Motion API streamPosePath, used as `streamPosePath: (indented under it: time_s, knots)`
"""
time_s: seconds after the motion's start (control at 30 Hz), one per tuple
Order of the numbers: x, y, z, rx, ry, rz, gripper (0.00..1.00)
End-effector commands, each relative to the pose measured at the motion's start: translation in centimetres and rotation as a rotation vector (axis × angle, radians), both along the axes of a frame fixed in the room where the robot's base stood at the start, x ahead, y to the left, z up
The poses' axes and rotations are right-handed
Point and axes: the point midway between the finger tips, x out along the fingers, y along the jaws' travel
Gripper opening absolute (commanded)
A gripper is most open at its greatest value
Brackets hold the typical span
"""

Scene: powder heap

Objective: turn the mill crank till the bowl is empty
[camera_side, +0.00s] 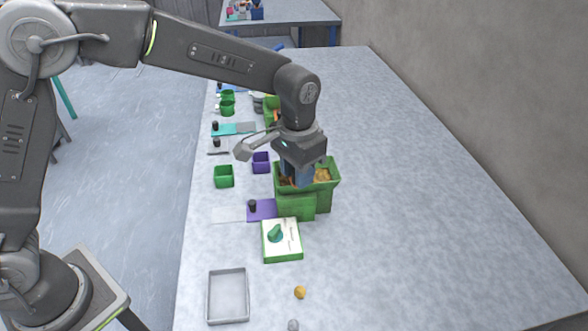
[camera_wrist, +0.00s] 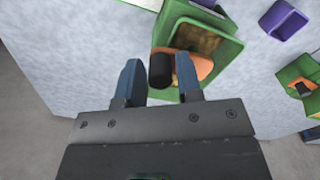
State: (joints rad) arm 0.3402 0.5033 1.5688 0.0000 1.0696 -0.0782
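The green mill (camera_side: 296,205) stands on the table, its bowl (camera_side: 334,168) open at the top with brown grainy stuff in it. The wrist view shows the mill (camera_wrist: 222,62), the brown stuff (camera_wrist: 198,40), and an orange crank (camera_wrist: 198,68) with a black knob (camera_wrist: 160,72). My gripper (camera_side: 296,183) is over the mill's near side. In the wrist view my gripper (camera_wrist: 158,78) is open, with the knob between its blue fingers, close to the right finger and clear of the left. The arm hides much of the crank in the side view.
A green cup (camera_side: 224,177) and purple cup (camera_side: 261,163) stand left of the mill. A white and green box (camera_side: 281,243) is in front, near a grey tray (camera_side: 229,271) and yellow ball (camera_side: 299,292). Another green mill (camera_side: 271,112) stands behind. Table right is clear.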

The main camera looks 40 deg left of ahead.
Motion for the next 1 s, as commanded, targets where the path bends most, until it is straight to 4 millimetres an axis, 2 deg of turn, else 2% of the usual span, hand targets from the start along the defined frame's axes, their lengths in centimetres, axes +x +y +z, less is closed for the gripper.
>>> streamPosePath:
  time_s: [0.03,0.33,0.53,1.0]
  knots:
    - [0.0,0.0,0.0,0.000,0.000,0.000,0.28]
    - [0.0,0.0,0.0,0.000,0.000,0.000,0.00]
    - [-0.2,0.3,0.1,0.000,-0.001,0.001,0.00]
    - [-1.1,2.5,0.1,-0.001,-0.002,0.003,0.00]
